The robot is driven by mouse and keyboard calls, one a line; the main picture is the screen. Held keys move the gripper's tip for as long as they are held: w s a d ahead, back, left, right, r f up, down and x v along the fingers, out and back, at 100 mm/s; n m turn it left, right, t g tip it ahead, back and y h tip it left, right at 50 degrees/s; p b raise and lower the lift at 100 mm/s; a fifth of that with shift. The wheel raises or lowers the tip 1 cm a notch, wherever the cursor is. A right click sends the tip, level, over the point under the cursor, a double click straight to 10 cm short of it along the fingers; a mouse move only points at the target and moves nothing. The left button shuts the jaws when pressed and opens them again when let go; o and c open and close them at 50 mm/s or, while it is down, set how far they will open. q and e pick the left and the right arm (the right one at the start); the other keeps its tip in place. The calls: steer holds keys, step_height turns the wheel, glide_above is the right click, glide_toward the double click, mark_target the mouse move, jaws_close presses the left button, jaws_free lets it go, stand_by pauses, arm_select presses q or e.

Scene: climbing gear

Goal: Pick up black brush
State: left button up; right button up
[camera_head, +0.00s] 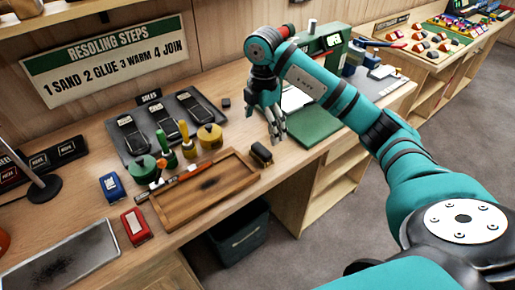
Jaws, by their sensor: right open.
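A small black brush (261,154), with a dark body and a tan edge, lies on the workbench just right of the wooden tray. My right gripper (277,136) is open and empty, with its fingers pointing down. In the picture its fingertips are just above and to the right of the brush; no contact shows. I cannot tell the exact height of the fingertips over the bench. My left gripper is not in view.
A wooden tray (224,208) with a handled tool lies left of the brush. Several pots and a dark mat (182,104) with soles are behind it. A green mat (309,129) lies to the right. The bench's front edge is close to the brush, with a dark bin (240,240) below.

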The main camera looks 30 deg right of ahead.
mark_target(262, 148)
step_height(262, 148, down, 4)
steer(key=shift+s+f+p, duration=0.1)
steer(key=shift+f+p, duration=0.1)
steer(key=shift+p, duration=0.25)
steer(key=shift+f, duration=0.35)
steer(key=shift+a+f+p, duration=0.2)
steer(key=shift+f+p, duration=0.55)
steer(key=shift+f, duration=0.5)
step_height(262, 148, down, 2)
steer(key=shift+f, duration=0.4)
steer(key=shift+c, duration=0.5)
steer(key=c, duration=1.1)
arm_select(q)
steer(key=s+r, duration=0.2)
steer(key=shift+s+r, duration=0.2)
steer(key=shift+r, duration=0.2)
arm_select(e)
steer(key=shift+c, duration=0.4)
